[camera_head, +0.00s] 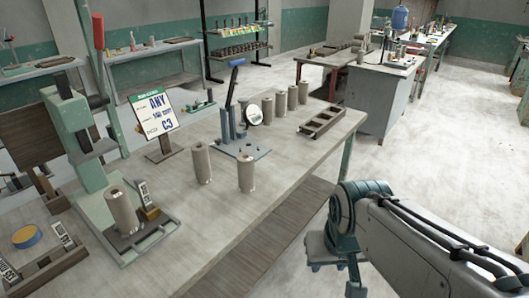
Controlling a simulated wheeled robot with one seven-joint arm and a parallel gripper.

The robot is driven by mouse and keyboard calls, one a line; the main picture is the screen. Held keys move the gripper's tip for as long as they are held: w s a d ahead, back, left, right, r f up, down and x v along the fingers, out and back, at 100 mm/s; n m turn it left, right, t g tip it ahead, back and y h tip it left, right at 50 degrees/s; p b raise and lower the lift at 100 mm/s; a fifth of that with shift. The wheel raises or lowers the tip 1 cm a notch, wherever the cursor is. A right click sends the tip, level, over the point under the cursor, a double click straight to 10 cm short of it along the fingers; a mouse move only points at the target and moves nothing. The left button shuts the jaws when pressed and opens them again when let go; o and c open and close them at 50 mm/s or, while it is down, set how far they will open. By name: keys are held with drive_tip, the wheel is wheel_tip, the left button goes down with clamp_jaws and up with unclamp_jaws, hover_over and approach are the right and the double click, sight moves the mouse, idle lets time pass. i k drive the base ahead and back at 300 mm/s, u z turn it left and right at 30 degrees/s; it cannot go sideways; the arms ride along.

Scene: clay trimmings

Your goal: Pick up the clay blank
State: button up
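Several grey-beige cylinders that look like clay blanks stand upright on the long workbench (275,185). One blank (201,164) and another blank (246,173) stand free near the middle. One blank (123,209) stands in a fixture of the green press at the left. I cannot tell which one the task means. My gripper (336,277) hangs at the lower right, off the bench's right edge. Its fingers look apart and empty, well away from all blanks.
The green press (89,160) with a red handle, a sign (153,111) and a blue-handled lever tool (236,90) stand on the bench. A slotted tray (323,121) lies at its far right end. The bench's front right surface is clear. Open floor (425,160) lies to the right.

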sight(246, 160)
drive_tip(key=i, duration=0.9)
drive_tip(key=z, duration=1.3)
drive_tip(key=i, duration=1.25)
drive_tip(key=u, duration=2.7)
